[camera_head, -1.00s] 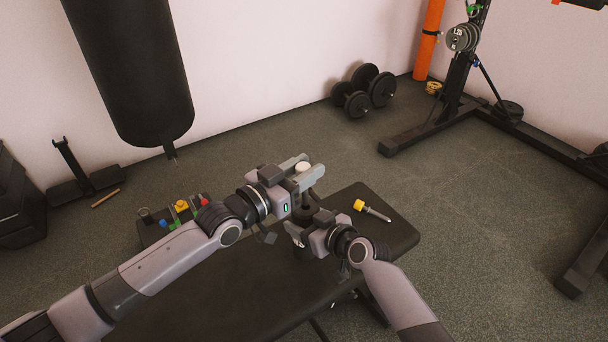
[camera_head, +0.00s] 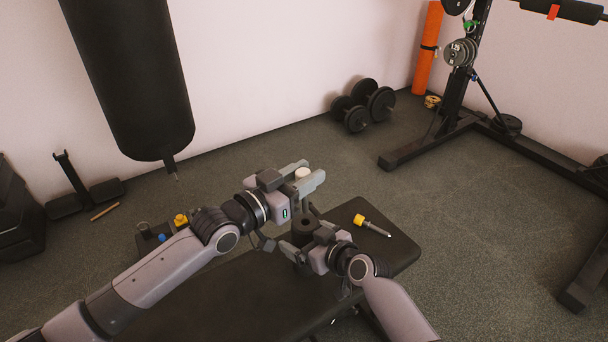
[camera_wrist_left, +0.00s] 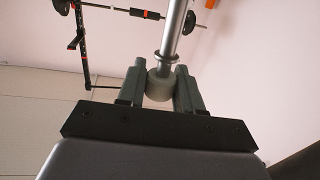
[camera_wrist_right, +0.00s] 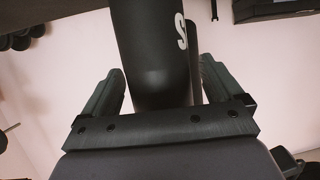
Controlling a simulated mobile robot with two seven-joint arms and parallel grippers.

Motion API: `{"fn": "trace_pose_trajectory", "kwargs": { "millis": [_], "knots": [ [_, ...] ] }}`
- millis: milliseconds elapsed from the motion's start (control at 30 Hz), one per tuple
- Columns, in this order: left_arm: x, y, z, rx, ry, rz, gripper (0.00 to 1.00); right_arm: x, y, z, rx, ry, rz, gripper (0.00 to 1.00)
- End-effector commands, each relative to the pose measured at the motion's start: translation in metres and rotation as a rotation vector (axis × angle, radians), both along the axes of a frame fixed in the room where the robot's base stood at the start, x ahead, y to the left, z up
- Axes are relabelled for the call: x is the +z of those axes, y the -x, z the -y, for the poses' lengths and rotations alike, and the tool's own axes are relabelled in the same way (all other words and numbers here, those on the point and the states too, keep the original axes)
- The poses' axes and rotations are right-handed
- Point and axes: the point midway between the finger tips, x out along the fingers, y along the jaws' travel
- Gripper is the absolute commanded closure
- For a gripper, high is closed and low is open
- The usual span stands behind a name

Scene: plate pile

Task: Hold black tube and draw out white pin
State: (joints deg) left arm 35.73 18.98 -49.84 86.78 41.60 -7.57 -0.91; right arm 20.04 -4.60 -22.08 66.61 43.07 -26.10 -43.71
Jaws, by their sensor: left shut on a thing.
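The white pin's pale round head (camera_head: 302,173) sits between the fingers of my left gripper (camera_head: 308,180), above the bench.
The black bench (camera_head: 250,290) is bare at the front. A yellow-handled screwdriver (camera_head: 371,225) lies at its right. Small coloured items, one yellow (camera_head: 181,220), stand behind my left arm. A punching bag (camera_head: 130,80) hangs at left; dumbbells (camera_head: 365,103) rest by the wall.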

Motion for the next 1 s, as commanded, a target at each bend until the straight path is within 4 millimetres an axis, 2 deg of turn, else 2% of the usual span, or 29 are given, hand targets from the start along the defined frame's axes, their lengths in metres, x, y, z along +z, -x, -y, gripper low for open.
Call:
{"fn": "trace_pose_trajectory", "kwargs": {
  "millis": [267, 433, 1000],
  "knots": [
    [0.001, 0.0, 0.0, 0.0, 0.001, 0.001, 1.0, 0.002, 0.001, 0.001, -0.001, -0.002, 0.003, 0.06],
    [0.001, 0.0, 0.0, 0.0, 0.001, 0.001, 1.0, 0.006, 0.008, 0.008, -0.001, -0.001, 0.003, 0.06],
    [0.001, 0.0, 0.0, 0.0, 0.001, 0.001, 1.0, 0.033, 0.061, 0.052, 0.0, 0.001, 0.002, 0.06]
  ]
}}
